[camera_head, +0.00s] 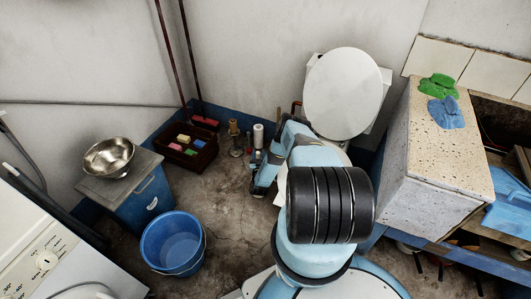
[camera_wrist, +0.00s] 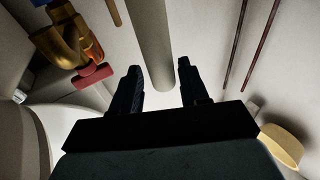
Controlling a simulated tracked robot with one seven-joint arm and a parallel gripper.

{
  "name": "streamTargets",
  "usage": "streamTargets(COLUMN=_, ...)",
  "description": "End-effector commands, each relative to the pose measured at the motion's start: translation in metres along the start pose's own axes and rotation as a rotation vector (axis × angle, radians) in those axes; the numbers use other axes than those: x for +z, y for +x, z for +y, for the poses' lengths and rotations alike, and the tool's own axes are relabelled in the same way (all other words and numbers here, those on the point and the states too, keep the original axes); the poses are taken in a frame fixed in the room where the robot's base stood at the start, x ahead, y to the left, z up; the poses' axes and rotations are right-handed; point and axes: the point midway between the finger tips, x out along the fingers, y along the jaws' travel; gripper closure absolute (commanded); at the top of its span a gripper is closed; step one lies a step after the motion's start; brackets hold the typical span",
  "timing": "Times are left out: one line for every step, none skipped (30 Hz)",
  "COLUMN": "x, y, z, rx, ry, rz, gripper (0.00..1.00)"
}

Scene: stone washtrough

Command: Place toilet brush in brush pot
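My gripper (camera_wrist: 159,68) is open in the wrist view, its two dark fingers apart. A pale grey cylinder (camera_wrist: 153,40) shows between and beyond the fingers, narrower than the gap; I cannot tell whether it touches them. In the head view, my arm reaches down toward the floor by the toilet, and the fingers cannot be made out. A white upright cylinder (camera_head: 258,135) and a brass-coloured object (camera_head: 234,128) stand near the wall, just beyond my arm's end. I cannot tell which of these, if any, is the toilet brush or the brush pot.
A toilet with raised white lid (camera_head: 343,93) stands behind my arm. A dark crate (camera_head: 188,158) holds several coloured blocks. A blue bucket (camera_head: 173,243) and a blue stool (camera_head: 145,203) with a metal bowl (camera_head: 108,157) are left. A stone trough (camera_head: 437,135) is right.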

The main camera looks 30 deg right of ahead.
Motion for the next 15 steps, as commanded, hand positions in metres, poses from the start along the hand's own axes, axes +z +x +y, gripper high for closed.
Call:
streamTargets(x=0.0, y=0.0, z=0.0, rx=0.0, ry=0.0, rz=0.0, gripper=0.5)
streamTargets(x=0.0, y=0.0, z=0.0, rx=0.0, ry=0.0, rz=0.0, gripper=0.47)
streamTargets(x=0.0, y=0.0, z=0.0, rx=0.0, ry=0.0, rz=0.0, gripper=0.45)
streamTargets(x=0.0, y=0.0, z=0.0, rx=0.0, ry=0.0, rz=0.0, gripper=0.45)
streamTargets(x=0.0, y=0.0, z=0.0, rx=0.0, ry=0.0, rz=0.0, gripper=0.45)
streamTargets(x=0.0, y=0.0, z=0.0, rx=0.0, ry=0.0, rz=0.0, gripper=0.45)
streamTargets(x=0.0, y=0.0, z=0.0, rx=0.0, ry=0.0, rz=0.0, gripper=0.45)
streamTargets(x=0.0, y=0.0, z=0.0, rx=0.0, ry=0.0, rz=0.0, gripper=0.45)
streamTargets(x=0.0, y=0.0, z=0.0, rx=0.0, ry=0.0, rz=0.0, gripper=0.45)
streamTargets(x=-0.001, y=0.0, z=0.0, rx=0.0, ry=0.0, rz=0.0, gripper=0.45)
streamTargets(x=-0.001, y=0.0, z=0.0, rx=0.0, ry=0.0, rz=0.0, gripper=0.45)
streamTargets(x=-0.002, y=-0.001, z=-0.001, rx=-0.001, ry=0.0, rz=-0.001, gripper=0.45)
streamTargets(x=-0.001, y=-0.004, z=-0.001, rx=-0.001, ry=0.0, rz=-0.003, gripper=0.45)
streamTargets(x=-0.001, y=-0.007, z=-0.001, rx=-0.002, ry=0.0, rz=-0.003, gripper=0.45)
streamTargets(x=-0.001, y=-0.012, z=-0.001, rx=-0.002, ry=0.0, rz=-0.003, gripper=0.45)
